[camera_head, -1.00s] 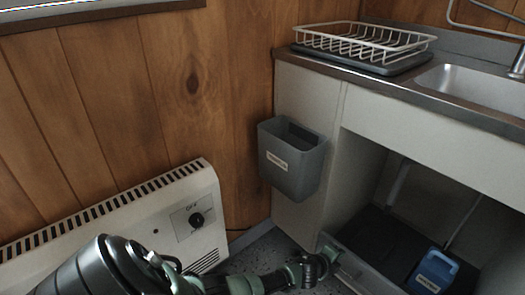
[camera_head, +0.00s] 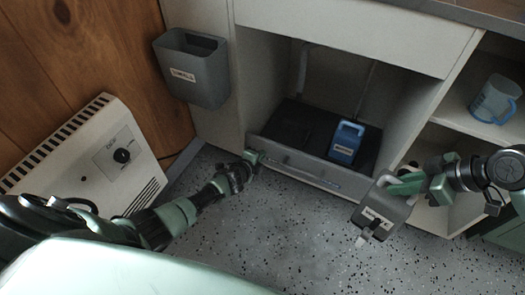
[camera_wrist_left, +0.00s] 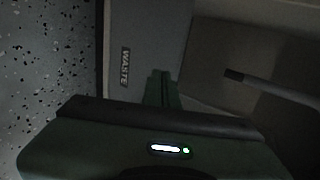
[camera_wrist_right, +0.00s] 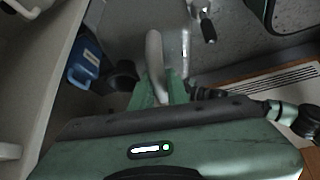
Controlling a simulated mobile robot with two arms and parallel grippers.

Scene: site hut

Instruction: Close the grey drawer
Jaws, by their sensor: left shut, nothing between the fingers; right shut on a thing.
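The grey drawer (camera_head: 318,176) is pulled out under the sink, with a bar handle along its front. A blue container (camera_head: 345,143) stands inside it and also shows in the right wrist view (camera_wrist_right: 85,60). My left gripper (camera_head: 252,159) is shut and empty at the left end of the drawer front; whether it touches is unclear. Its fingers (camera_wrist_left: 161,88) show in the left wrist view.
A grey waste bin (camera_head: 192,70) hangs on the cabinet side, left of the drawer. A white heater (camera_head: 100,160) stands by the wood wall. Speckled floor (camera_head: 300,235) in front of the drawer is free.

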